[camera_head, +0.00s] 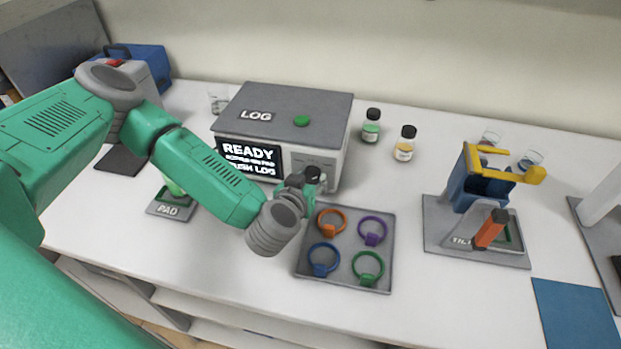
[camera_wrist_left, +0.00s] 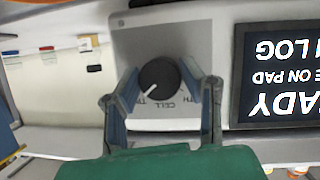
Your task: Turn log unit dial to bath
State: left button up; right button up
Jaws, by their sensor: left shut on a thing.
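The log unit (camera_head: 284,112) is a grey box with a dark top marked LOG, a green button on top and a front screen reading READY. The pointer aims down-left in that upside-down view. The label CELL is readable; the labels beside it are partly hidden by the fingers. My left gripper (camera_wrist_left: 165,90) is shut on the dial, one finger on each side. In the head view the left gripper (camera_head: 305,183) is at the unit's front right. My right gripper is not seen.
A grey tray (camera_head: 346,281) with several coloured rings lies just in front of the unit. Two small bottles (camera_head: 371,127) (camera_head: 405,143) stand to its right. A tilt stand (camera_head: 485,195) is further right. A pad (camera_head: 172,209) lies at the left.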

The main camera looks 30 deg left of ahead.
pick_arm(q)
jog(key=shift+n+h+b, duration=0.4)
jog(key=shift+n+h, duration=0.1)
jog(key=shift+n, duration=0.2)
jog(key=shift+a+f+n+t+h+b, duration=0.15)
jog(key=shift+n+t+h+b, duration=0.25)
jog(key=shift+n+b, duration=0.2)
jog(key=n+t+h+b, duration=0.1)
jog(key=n+b, duration=0.3)
jog(key=b, duration=0.2)
jog(key=n+t+h+b, duration=0.1)
jog(key=n+t+b, duration=0.1)
jog(key=b, duration=0.3)
jog(key=f+n+t+h+b, duration=0.1)
jog(key=n+b, duration=0.4)
jog(key=b, duration=0.1)
jog(key=shift+s+n+t+b, duration=0.1)
jog(key=shift+n+t+b, duration=0.2)
jog(key=shift+b, duration=0.05)
jog(key=shift+r+n+t+b, duration=0.15)
jog(key=shift+n+t+b, duration=0.15)
jog(key=shift+n+b, duration=0.9)
jog(key=o, duration=1.2)
jog(key=shift+c, duration=0.2)
jog(key=shift+r, duration=0.1)
jog(key=shift+r, duration=0.15)
